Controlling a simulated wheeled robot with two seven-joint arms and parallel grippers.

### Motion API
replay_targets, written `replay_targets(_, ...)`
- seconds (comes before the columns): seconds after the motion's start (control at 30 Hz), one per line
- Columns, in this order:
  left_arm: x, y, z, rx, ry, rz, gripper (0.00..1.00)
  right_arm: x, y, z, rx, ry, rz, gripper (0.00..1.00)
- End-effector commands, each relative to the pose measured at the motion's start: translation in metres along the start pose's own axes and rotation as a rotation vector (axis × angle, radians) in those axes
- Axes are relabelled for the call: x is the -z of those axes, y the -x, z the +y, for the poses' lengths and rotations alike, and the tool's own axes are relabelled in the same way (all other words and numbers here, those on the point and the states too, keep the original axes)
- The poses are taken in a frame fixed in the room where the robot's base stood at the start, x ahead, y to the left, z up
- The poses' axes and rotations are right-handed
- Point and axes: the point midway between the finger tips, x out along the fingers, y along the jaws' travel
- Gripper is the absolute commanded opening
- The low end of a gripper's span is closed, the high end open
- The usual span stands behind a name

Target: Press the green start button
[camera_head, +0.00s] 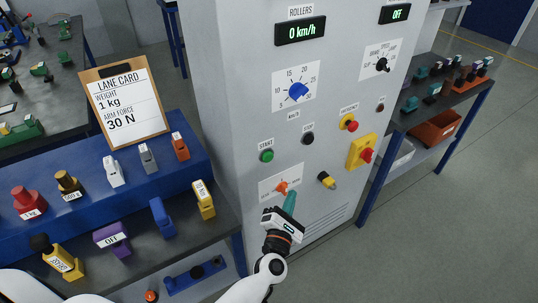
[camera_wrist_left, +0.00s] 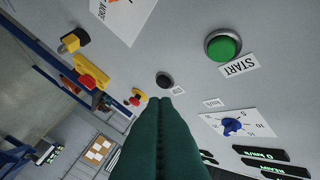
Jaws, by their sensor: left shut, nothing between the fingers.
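The green start button (camera_head: 266,156) sits on the front of the grey cabinet under a START label. It also shows in the left wrist view (camera_wrist_left: 222,47), up and to the right of the fingers. My left gripper (camera_head: 290,195) is in front of the cabinet, lower and to the right of the button in the head view, beside the orange knob. Its green fingers (camera_wrist_left: 161,105) are shut together with nothing between them and are apart from the button. My right gripper is not in view.
A black button (camera_head: 308,138), a red emergency button (camera_head: 351,125), a red knob on a yellow plate (camera_head: 366,155), a yellow-black knob (camera_head: 327,180) and a blue dial (camera_head: 298,91) share the panel. A blue shelf (camera_head: 105,181) with weights and a clipboard (camera_head: 125,103) stands left.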

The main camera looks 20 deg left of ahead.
Motion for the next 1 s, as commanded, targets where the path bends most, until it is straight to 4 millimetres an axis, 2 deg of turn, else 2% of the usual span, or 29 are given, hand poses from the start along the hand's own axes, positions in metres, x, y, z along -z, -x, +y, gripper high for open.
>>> replay_targets(0.03,0.009,-0.004,-0.011,0.028,0.06,0.003,0.0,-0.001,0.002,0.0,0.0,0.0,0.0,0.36)
replay_targets(0.17,0.02,-0.008,-0.026,0.066,0.154,0.007,0.0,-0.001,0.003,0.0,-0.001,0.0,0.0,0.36)
replay_targets(0.53,0.02,-0.009,-0.028,0.07,0.166,0.007,0.0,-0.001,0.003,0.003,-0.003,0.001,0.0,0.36)
replay_targets(0.73,0.012,-0.017,-0.033,0.069,0.162,0.007,0.0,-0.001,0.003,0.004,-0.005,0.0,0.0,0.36)
replay_targets(1.0,-0.01,-0.043,-0.051,0.07,0.161,0.008,0.0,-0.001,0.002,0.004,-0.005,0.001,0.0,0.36)
